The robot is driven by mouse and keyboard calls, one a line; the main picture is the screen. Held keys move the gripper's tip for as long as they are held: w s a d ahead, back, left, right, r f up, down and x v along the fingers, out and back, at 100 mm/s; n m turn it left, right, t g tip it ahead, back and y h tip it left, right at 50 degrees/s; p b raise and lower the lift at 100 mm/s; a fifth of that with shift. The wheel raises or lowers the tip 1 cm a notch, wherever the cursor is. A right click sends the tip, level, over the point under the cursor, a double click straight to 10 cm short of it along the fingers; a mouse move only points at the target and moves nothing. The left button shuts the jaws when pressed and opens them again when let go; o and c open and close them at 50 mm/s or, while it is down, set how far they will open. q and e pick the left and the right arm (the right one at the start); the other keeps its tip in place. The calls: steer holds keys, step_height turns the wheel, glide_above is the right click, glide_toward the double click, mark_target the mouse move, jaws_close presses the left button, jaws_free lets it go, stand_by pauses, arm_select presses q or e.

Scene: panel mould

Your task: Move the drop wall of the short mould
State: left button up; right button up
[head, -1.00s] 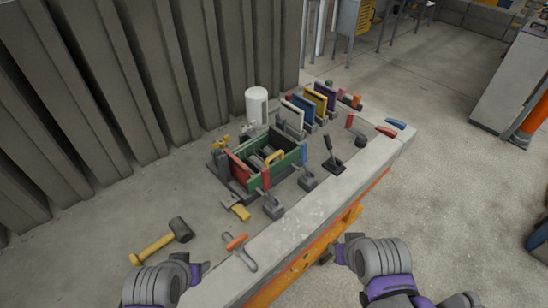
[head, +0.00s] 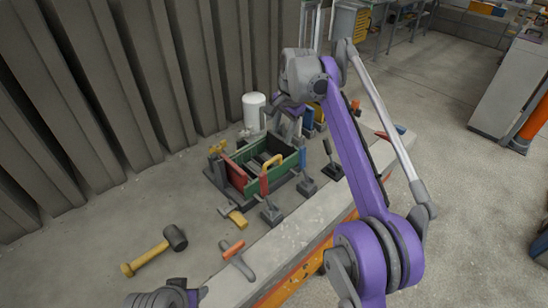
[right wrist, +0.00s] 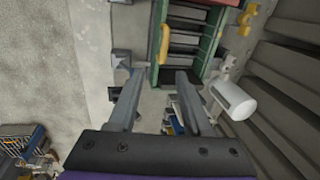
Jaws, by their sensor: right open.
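The mould (head: 284,165) is an open box with green long walls, a red end wall (head: 235,173) and a yellow handle (head: 272,160). It stands on the bench, with dark slats inside. I cannot tell which panel is the short mould's drop wall. My right gripper (head: 288,124) is above the bench at the mould's far end, partly hidden by its wrist. In the right wrist view, its two fingers (right wrist: 156,85) are apart with nothing between them, and the mould (right wrist: 213,30) is just beyond. My left gripper (head: 196,295) is at the lower edge, its jaws unclear.
A white cylinder (head: 254,110) stands behind the mould. Coloured panels beyond it are mostly hidden by my right arm; a blue one (head: 307,120) shows. Grey lever clamps (head: 271,213) line the mould's front. A mallet (head: 155,252), a scraper (head: 236,258) and a yellow-handled tool (head: 235,217) lie nearer.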

mark_target(273, 159)
arm_select(q)
steer(key=f+b, duration=0.1)
steer(key=s+f+b, duration=0.1)
steer(key=f, duration=0.1)
steer(key=shift+f, duration=0.1)
arm_select(e)
steer(key=shift+m, duration=0.3)
steer(key=x, duration=1.2)
steer(key=shift+w+a, duration=0.15)
steer(key=shift+a, duration=0.2)
jaws_close()
